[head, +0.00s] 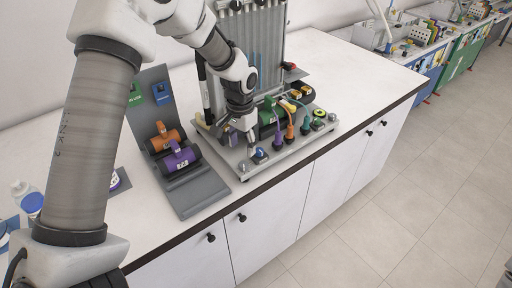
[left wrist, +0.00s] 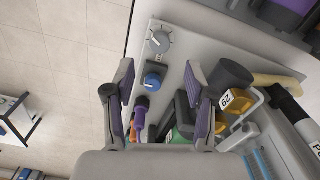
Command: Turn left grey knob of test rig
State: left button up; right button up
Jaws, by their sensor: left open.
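The test rig (head: 222,150) is a grey base with a ribbed upright panel on the white bench. Its left grey knob (head: 241,166) sits at the front left corner of the base. In the left wrist view the grey knob (left wrist: 160,41) has a pale round dial and lies beyond the fingertips. A blue knob (head: 261,155) is beside it, and in the wrist view this blue knob (left wrist: 152,80) appears between the fingers. My left gripper (head: 239,134) is open and empty, pointing down above the base, apart from the grey knob. My right gripper is out of view.
A grey stand (head: 205,196) with orange and purple cylinders is left of the rig. Hoses and connectors, including a purple one (head: 278,137), crowd the base right of the gripper. The bench's right part (head: 365,75) is clear.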

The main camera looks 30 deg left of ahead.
aim_at(244, 163)
pick_arm(q)
jog(key=shift+w+f, duration=0.2)
jog(key=shift+w, duration=0.25)
jog(key=shift+f, duration=0.35)
jog(key=f, duration=0.1)
jog(key=s+f+p, duration=0.1)
jog(key=f+p, duration=0.1)
jog(key=f, duration=0.1)
jog(key=shift+s, duration=0.3)
jog(key=shift+w+f, duration=0.2)
jog(key=shift+f, duration=0.4)
jog(key=shift+w+f, duration=0.2)
jog(key=shift+f, duration=0.35)
jog(key=shift+w+f, duration=0.15)
jog(key=shift+f, duration=0.05)
jog(key=shift+s+r, duration=0.15)
jog(key=shift+s, duration=0.05)
jog(key=shift+c, duration=0.7)
jog(key=shift+s, duration=0.15)
grip_shut()
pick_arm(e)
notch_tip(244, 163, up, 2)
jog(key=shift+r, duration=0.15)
